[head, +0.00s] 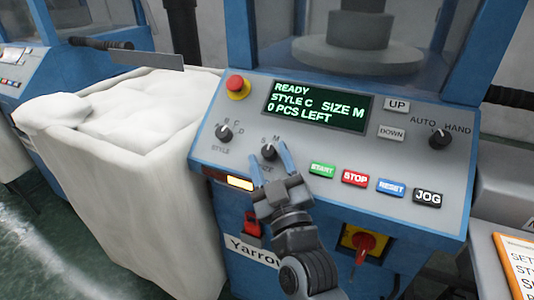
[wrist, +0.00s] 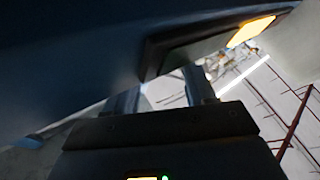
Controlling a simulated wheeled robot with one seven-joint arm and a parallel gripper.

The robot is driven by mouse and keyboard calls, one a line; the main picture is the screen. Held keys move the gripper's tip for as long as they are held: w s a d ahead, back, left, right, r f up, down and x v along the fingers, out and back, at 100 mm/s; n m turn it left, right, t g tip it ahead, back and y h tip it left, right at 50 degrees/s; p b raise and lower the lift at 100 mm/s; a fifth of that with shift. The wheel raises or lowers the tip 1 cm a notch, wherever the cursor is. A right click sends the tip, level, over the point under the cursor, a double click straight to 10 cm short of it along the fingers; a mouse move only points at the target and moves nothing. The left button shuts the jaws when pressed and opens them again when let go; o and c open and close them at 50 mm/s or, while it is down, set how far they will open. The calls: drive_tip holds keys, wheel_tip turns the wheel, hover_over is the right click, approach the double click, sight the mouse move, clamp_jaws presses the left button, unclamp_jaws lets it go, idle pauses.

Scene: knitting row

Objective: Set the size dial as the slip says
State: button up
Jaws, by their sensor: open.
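The size dial (head: 269,151) is a dark knob on the sloped grey panel, with letters S and M visible above it. Its mark seems to point up toward M; the far letters are hard to read. The display (head: 318,106) reads READY, STYLE C, SIZE M, 0 PCS LEFT. My gripper (head: 267,156) is open, its two blue fingers on either side of the dial in the picture; I cannot tell if they touch it. The wrist view shows the fingers (wrist: 160,88) but not the dial. The orange-edged slip (head: 518,262) is cut off at the right edge, its size line unreadable.
The style dial (head: 224,133) is left of the size dial, the red emergency button (head: 238,87) above. START (head: 322,169), STOP (head: 355,178), RESET (head: 391,187) and JOG (head: 428,197) buttons line the right. A white sack (head: 150,190) stands at left.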

sight(268, 151)
drive_tip(key=shift+x, duration=1.3)
drive_tip(key=shift+c, duration=0.3)
drive_tip(key=c, duration=0.9)
